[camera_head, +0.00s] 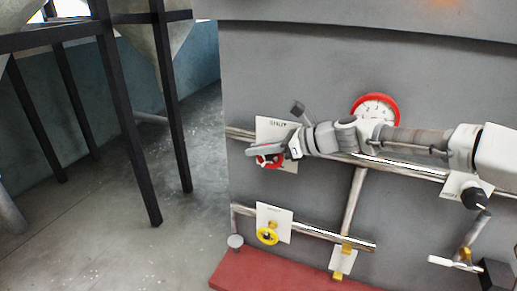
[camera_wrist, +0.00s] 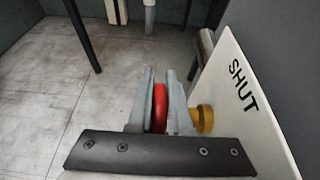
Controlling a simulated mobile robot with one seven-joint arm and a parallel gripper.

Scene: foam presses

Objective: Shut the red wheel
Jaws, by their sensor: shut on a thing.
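The red wheel (camera_head: 276,162) sits in front of a white plate marked SHUT (camera_head: 276,126) on the upper pipe, largely covered by my gripper (camera_head: 262,155) in the head view. In the wrist view the red wheel (camera_wrist: 160,106) stands edge-on between the two grey fingers of my gripper (camera_wrist: 158,90). The fingers are shut on its rim. A yellow-brown hub (camera_wrist: 203,118) lies to the right of the fingers, towards the white plate (camera_wrist: 240,90). How far the wheel is turned cannot be told.
A red-rimmed gauge (camera_head: 376,108) is on the grey wall behind my arm. A red ledge (camera_head: 270,275) runs below. Black metal legs (camera_head: 130,120) stand left; the floor between is clear.

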